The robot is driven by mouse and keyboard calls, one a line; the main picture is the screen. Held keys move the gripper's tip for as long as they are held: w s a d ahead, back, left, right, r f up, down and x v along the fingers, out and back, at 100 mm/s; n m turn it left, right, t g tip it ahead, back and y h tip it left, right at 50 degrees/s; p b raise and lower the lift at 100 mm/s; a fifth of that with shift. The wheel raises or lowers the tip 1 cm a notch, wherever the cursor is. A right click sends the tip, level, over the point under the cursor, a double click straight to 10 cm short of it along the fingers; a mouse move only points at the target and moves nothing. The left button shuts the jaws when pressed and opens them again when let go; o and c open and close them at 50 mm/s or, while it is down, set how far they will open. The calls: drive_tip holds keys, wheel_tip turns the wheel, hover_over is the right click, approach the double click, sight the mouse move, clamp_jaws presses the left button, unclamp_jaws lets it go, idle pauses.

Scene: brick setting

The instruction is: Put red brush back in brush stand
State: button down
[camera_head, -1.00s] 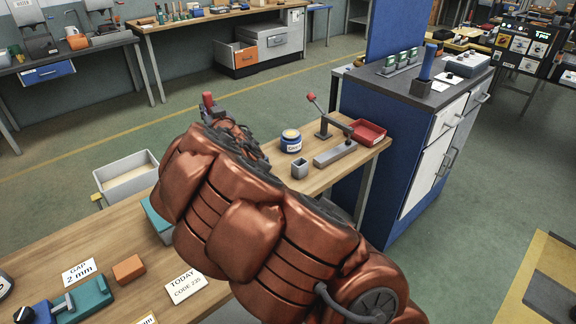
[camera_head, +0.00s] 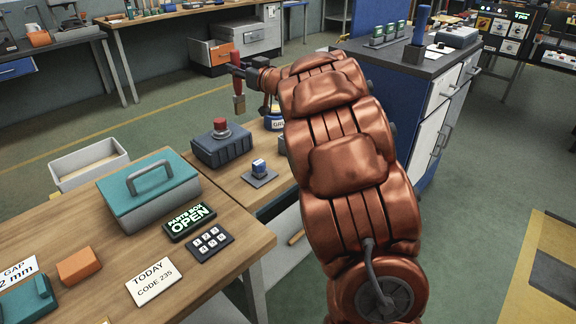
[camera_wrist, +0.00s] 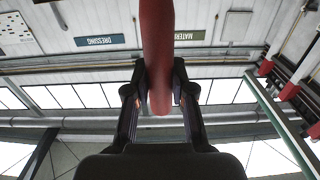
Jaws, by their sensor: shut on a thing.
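My gripper (camera_head: 238,71) is shut on the red brush (camera_head: 238,88) and holds it in the air, roughly upright, with its tan bristle end down. In the wrist view the red handle (camera_wrist: 157,45) runs between my two fingers (camera_wrist: 158,88). The brush stand cannot be made out now; my arm covers much of the far bench, where a small grey square cup showed earlier. A jar with a blue label (camera_head: 274,121) is partly visible just left of my arm, right of and below the brush.
A teal-lidded parts box (camera_head: 150,190), an orange block (camera_head: 79,265) and a keypad (camera_head: 210,241) are on the near bench. A white bin (camera_head: 88,165) stands at left.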

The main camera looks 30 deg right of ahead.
drive_tip(key=s+d+f+b, duration=0.3)
drive_tip(key=s+d+b, duration=0.35)
drive_tip(key=d, duration=0.55)
wheel_tip(320, 180, down, 10)
drive_tip(key=s+b, duration=0.1)
drive_tip(key=b, duration=0.1)
drive_tip(key=shift+f, duration=0.2)
drive_tip(key=c, duration=1)
unclamp_jaws()
drive_tip(key=p+v, duration=0.1)
drive_tip(key=v, duration=1.1)
drive_tip(key=shift+a+r, duration=0.1)
